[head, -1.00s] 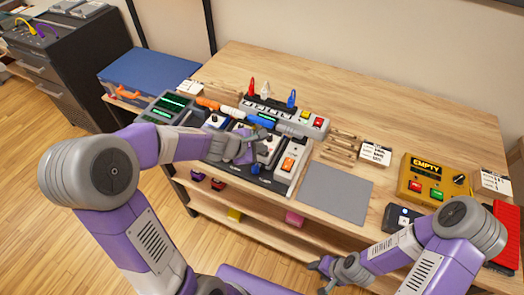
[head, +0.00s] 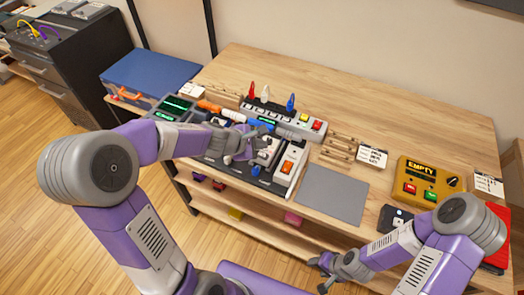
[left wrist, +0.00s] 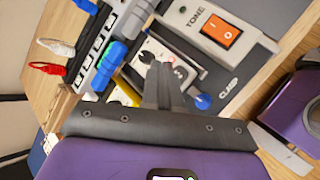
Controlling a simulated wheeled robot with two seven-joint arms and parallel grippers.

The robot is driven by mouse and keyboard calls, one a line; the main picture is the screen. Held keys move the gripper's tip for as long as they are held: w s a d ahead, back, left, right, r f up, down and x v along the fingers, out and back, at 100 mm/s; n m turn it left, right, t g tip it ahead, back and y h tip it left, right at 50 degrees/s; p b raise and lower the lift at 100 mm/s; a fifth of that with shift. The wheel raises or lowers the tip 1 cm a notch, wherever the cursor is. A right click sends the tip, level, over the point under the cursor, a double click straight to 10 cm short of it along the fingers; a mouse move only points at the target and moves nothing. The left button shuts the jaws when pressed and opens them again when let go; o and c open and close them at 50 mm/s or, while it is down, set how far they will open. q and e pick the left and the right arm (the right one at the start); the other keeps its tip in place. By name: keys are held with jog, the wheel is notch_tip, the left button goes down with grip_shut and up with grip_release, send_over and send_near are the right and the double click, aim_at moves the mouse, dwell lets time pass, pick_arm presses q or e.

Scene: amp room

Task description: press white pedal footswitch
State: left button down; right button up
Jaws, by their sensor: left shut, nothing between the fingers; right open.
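A white pedal (left wrist: 147,60) with a black knob and a small red light lies under the fingertips of my left gripper (left wrist: 162,75) in the left wrist view; the fingers hide part of it. In the head view my left gripper (head: 248,146) is over the pedal row and largely covers this pedal (head: 266,156). Its fingers are shut and empty. I cannot tell whether they touch the pedal. My right gripper (head: 325,272) is open and empty, low in front of the table edge.
A white TONE unit (left wrist: 205,25) with an orange switch stands beside the pedal. A blue cylinder (left wrist: 105,65) lies near it, and a blue knob (left wrist: 203,101) is close to the fingers. A grey mat (head: 333,194) and a yellow EMPTY box (head: 427,180) are to the right.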

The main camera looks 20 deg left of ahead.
aim_at(260, 156)
pick_arm(q)
notch_tip(260, 156, up, 3)
jog(key=shift+r+p, duration=0.15)
jog(key=shift+p, duration=1.1)
